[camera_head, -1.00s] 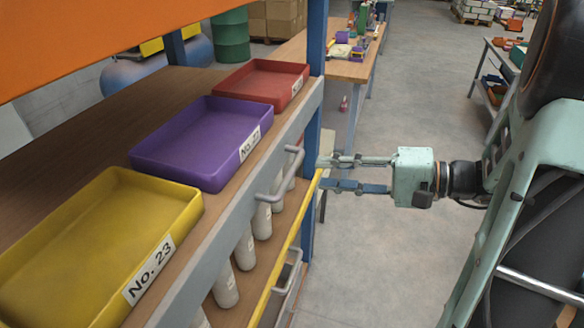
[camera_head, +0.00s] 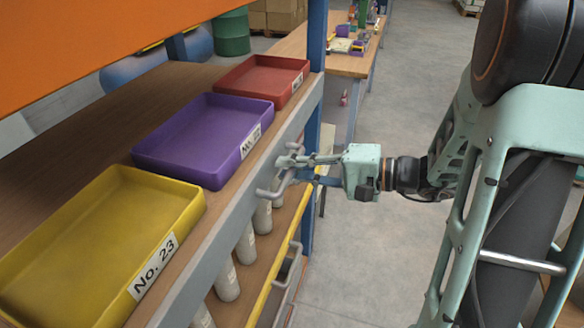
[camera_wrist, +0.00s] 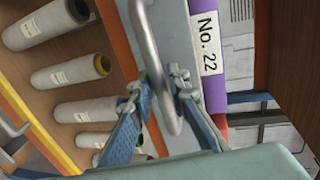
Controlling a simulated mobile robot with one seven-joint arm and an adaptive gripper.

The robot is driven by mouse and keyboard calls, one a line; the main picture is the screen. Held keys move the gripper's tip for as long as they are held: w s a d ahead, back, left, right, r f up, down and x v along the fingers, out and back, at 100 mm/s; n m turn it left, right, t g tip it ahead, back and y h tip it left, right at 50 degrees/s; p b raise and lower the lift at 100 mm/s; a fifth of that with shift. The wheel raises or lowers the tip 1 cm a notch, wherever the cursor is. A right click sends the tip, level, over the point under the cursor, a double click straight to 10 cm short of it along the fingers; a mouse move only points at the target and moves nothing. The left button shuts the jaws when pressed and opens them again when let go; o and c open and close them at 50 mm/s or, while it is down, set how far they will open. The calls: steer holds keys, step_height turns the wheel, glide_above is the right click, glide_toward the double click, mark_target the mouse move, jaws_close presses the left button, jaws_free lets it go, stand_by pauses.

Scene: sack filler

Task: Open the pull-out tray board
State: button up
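The pull-out tray board's grey front edge (camera_head: 212,248) runs along the shelf below the trays. A grey bar handle (camera_head: 266,193) is fixed to it, partly hidden by my fingers. My gripper (camera_head: 291,167) is at the handle's far part. In the wrist view the handle (camera_wrist: 147,45) passes between the two fingertips of my gripper (camera_wrist: 160,82), with a finger on each side. The fingers are apart; whether either touches the bar I cannot tell. On the board stand a yellow tray (camera_head: 105,255), a purple tray (camera_head: 195,170) and a red tray (camera_head: 265,92).
A blue post (camera_head: 314,110) stands just beyond my gripper. Clear floor (camera_head: 370,260) lies to the right.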

jaws_close()
steer(key=shift+d, duration=0.1)
